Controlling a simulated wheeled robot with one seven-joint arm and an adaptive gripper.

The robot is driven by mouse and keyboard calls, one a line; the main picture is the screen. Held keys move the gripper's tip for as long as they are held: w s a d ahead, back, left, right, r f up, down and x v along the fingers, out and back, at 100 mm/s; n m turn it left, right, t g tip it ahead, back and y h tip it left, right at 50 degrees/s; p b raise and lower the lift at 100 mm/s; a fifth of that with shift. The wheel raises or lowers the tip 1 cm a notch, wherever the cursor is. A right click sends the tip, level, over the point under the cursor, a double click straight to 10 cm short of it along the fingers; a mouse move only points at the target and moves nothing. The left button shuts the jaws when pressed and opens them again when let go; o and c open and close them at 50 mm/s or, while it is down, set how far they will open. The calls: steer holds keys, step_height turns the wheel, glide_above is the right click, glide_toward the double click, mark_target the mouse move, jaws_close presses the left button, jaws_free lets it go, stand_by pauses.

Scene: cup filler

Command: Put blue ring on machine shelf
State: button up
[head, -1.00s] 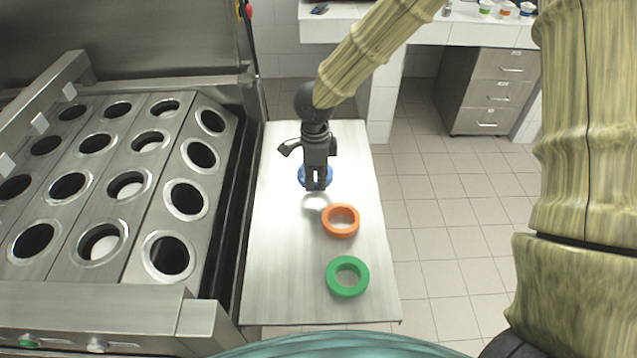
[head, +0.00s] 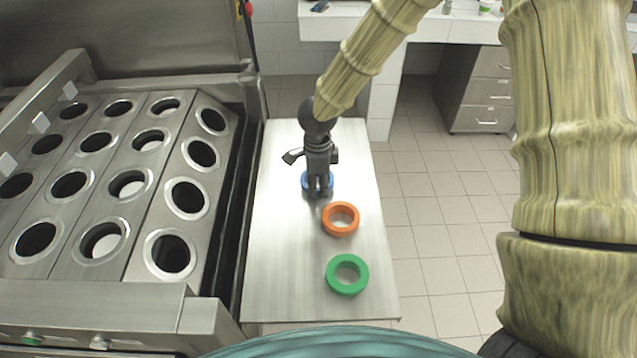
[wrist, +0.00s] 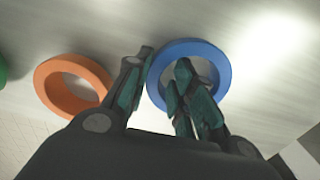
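The blue ring (head: 306,181) lies flat at the far part of a narrow steel surface. My gripper (head: 320,194) points down over it and hides much of it in the head view. In the wrist view, the blue ring (wrist: 211,56) shows one finger outside its left wall and the other over its opening. The fingers (wrist: 160,95) are apart, with the ring's wall between them; I cannot tell if they touch it. The cup-filling machine (head: 95,205), with rows of round holes, stands to the left.
An orange ring (head: 341,219) lies close in front of the blue one, and a green ring (head: 347,274) lies nearer the front. The steel surface (head: 280,250) is clear around the rings. A drawer cabinet (head: 485,90) stands at the back right, with open tiled floor before it.

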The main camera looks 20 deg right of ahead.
steer(key=shift+o, duration=0.8)
steer(key=shift+r, duration=0.1)
step_height(320, 180, up, 12)
